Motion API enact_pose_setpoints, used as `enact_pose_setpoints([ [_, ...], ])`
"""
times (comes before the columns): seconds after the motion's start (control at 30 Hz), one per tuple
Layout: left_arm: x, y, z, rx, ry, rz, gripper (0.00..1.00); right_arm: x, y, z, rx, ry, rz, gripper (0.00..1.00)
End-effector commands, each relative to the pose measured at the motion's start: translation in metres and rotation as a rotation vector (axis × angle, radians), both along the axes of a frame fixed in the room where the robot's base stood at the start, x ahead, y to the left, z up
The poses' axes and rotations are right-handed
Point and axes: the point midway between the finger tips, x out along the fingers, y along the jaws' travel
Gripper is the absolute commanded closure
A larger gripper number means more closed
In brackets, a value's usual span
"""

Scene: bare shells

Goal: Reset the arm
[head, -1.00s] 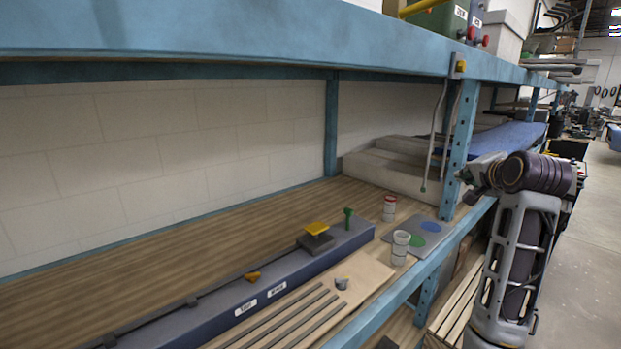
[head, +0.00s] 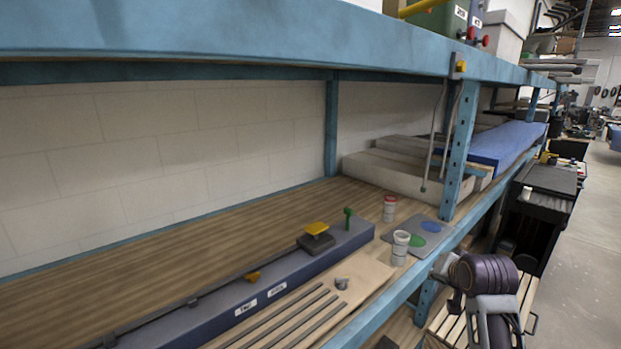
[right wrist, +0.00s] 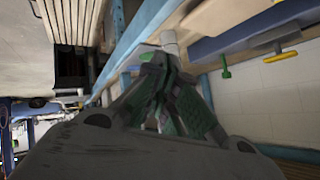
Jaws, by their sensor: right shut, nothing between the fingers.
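My right arm (head: 485,277) is low at the right of the head view, in front of the shelf's front edge. Its gripper cannot be made out there. In the right wrist view my right gripper (right wrist: 160,65) has its grey and green fingers together, with nothing held between them. A pale cup (right wrist: 168,40) shows just beyond the fingertips in that view; I cannot tell how far apart they are. My left gripper and left arm are in no view.
A blue shelf post (head: 459,150) and front rail (head: 385,307) bound the shelf. On it stand a white cup (head: 400,248), a red-topped cup (head: 389,208), a grey mat (head: 432,228) and a long blue box (head: 235,303). A dark cabinet (head: 540,210) stands beyond; the right aisle is open.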

Motion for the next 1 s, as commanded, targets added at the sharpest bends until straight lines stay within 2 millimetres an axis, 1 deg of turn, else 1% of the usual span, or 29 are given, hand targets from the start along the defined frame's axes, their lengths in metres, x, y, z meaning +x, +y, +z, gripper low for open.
enact_pose_setpoints([
  [0.03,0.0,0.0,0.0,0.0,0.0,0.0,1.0,-0.007,0.003,-0.013,-0.017,0.024,0.018,1.0],
  [0.1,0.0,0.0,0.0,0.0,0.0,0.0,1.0,-0.016,0.008,-0.028,-0.041,0.053,0.043,1.0],
  [0.27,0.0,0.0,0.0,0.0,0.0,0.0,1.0,-0.039,0.019,-0.06,-0.092,0.118,0.106,1.0],
  [0.5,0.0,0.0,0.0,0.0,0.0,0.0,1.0,-0.076,0.036,-0.107,-0.16,0.217,0.205,1.0],
  [0.77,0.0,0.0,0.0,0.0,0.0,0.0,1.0,-0.123,0.054,-0.15,-0.222,0.319,0.322,1.0],
  [1.0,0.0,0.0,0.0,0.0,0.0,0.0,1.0,-0.17,0.071,-0.185,-0.266,0.41,0.436,1.0],
])
